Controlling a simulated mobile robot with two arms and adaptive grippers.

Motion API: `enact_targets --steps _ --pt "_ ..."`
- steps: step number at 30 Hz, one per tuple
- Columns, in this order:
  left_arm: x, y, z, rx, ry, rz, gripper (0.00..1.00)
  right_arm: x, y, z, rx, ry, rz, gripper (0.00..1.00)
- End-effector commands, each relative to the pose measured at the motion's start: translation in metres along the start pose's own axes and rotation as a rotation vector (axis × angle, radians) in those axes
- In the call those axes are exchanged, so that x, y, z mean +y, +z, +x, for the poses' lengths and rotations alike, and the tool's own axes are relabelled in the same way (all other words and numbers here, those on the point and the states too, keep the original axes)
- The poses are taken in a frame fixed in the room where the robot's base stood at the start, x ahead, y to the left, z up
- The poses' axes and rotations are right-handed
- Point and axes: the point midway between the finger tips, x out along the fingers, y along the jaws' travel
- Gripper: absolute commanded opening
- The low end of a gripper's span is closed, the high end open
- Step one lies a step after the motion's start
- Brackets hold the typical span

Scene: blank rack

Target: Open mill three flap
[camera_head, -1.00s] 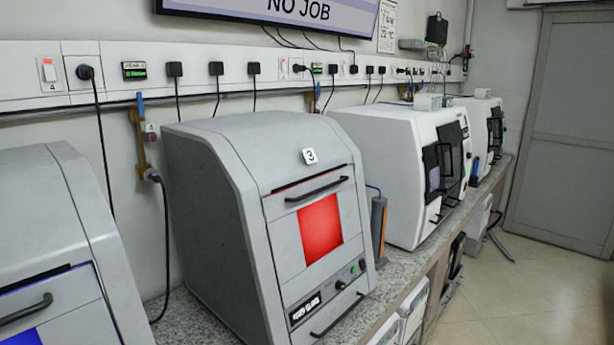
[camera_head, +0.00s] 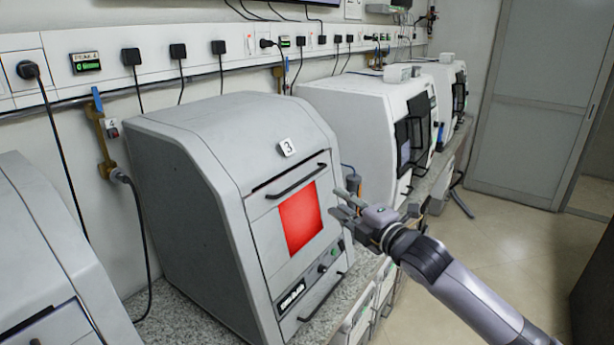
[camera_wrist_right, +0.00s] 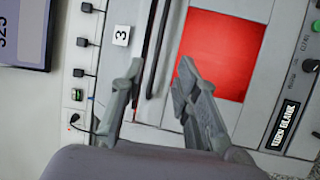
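Mill three (camera_head: 190,160) is a grey machine on the bench in the head view, marked with a "3" tag (camera_head: 287,147). Its front flap (camera_head: 262,215) looks shut, with a dark bar handle (camera_head: 297,181) above a glowing red window (camera_head: 301,218). My right gripper (camera_head: 347,200) is open and empty, in front of the mill and to the right of the red window. In the right wrist view the gripper (camera_wrist_right: 158,88) has its fingers apart, with the handle (camera_wrist_right: 159,48) showing beyond the gap between them; no contact is visible. My left gripper is out of view.
Another grey mill (camera_head: 50,250) stands close on the left. White machines (camera_head: 370,120) stand farther along the bench (camera_head: 190,315). Cables and a wall pipe run behind. The floor (camera_head: 490,240) at the right is clear up to the grey door (camera_head: 535,100).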

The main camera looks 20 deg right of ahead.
Motion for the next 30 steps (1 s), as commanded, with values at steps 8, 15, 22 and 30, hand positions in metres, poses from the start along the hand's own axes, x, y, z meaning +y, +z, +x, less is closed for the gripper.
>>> enact_targets --steps 8,15,22,30 --pt "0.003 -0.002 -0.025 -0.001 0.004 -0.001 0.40 0.005 0.000 0.061 -0.001 0.001 0.005 0.29" --pt "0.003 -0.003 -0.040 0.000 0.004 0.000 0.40 0.004 0.000 0.104 -0.001 0.001 0.003 0.29" --pt "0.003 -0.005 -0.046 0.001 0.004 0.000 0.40 0.002 0.000 0.130 0.000 0.000 0.002 0.29" --pt "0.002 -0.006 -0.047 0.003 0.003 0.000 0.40 0.000 0.000 0.137 0.000 0.000 0.001 0.29"
